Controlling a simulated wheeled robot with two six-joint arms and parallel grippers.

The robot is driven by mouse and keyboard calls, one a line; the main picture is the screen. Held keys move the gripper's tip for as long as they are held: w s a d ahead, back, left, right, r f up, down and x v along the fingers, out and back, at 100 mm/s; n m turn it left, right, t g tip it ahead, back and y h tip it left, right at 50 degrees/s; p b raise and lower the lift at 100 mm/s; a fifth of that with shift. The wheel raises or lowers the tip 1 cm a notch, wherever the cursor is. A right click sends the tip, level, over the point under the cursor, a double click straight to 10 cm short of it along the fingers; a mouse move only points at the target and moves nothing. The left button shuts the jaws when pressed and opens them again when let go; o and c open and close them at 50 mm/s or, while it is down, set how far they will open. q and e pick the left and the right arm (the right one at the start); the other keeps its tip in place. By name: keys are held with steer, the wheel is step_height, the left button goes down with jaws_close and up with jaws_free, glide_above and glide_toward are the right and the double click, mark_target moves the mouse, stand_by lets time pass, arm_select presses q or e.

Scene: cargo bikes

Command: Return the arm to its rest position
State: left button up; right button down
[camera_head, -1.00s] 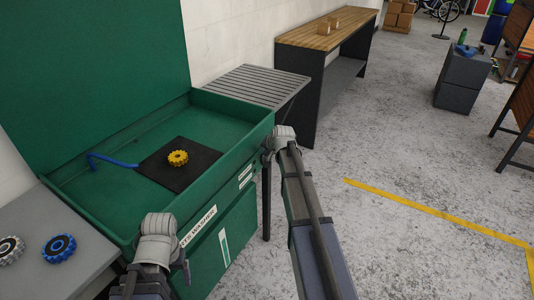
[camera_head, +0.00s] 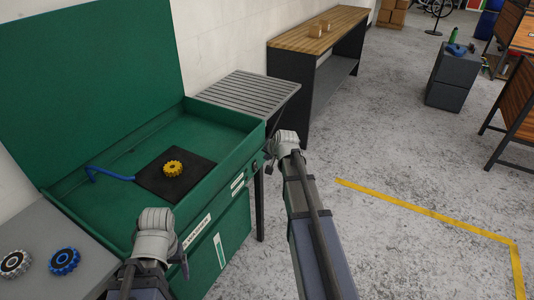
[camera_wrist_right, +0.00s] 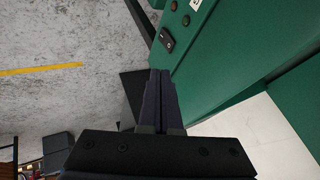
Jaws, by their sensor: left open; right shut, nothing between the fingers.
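My left arm comes in low at the left in the head view, in front of the green parts washer (camera_head: 220,150). Its pale wrist joint is bent, and its gripper (camera_head: 183,262) is open, with the fingers mostly out of sight.
A yellow gear (camera_head: 173,168) lies on a black mat (camera_head: 200,180) in the washer beside a blue hose (camera_head: 108,174). A grey table (camera_head: 40,245) holds a blue gear (camera_head: 64,261) and a grey gear (camera_head: 15,264). Right of my right arm is open floor with yellow tape (camera_head: 430,212).

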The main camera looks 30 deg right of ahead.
arm_select(q)
steer(key=shift+r+p, duration=0.35)
steer(key=shift+r, duration=0.45)
arm_select(e)
steer(key=shift+s+a+r, duration=0.1)
steer(key=shift+s+r, duration=0.1)
steer(key=shift+r, duration=0.25)
steer(key=shift+s+a+r, duration=0.1)
steer(key=shift+s+r, duration=0.1)
steer(key=shift+r, duration=0.2)
steer(key=s+a+n+g+y+p, duration=0.1)
steer(key=s+a+n+g, duration=0.2)
steer(key=a, duration=0.6)
steer(key=s+a+n+p, duration=0.2)
steer(key=s+a+n, duration=0.1)
steer(key=s+a, duration=0.4)
arm_select(q)
step_height(320, 180, up, 5)
steer(key=shift+r+p, duration=0.1)
steer(key=shift+p, duration=1)
arm_select(e)
steer(key=s+a+n+g+h, duration=0.1)
steer(key=s+a+n+g, duration=0.4)
steer(key=s+a, duration=0.8)
steer(key=s+n, duration=0.2)
steer(key=s, duration=0.1)
steer(key=shift+s+a+r+h, duration=0.2)
steer(key=shift+s+a+h, duration=0.2)
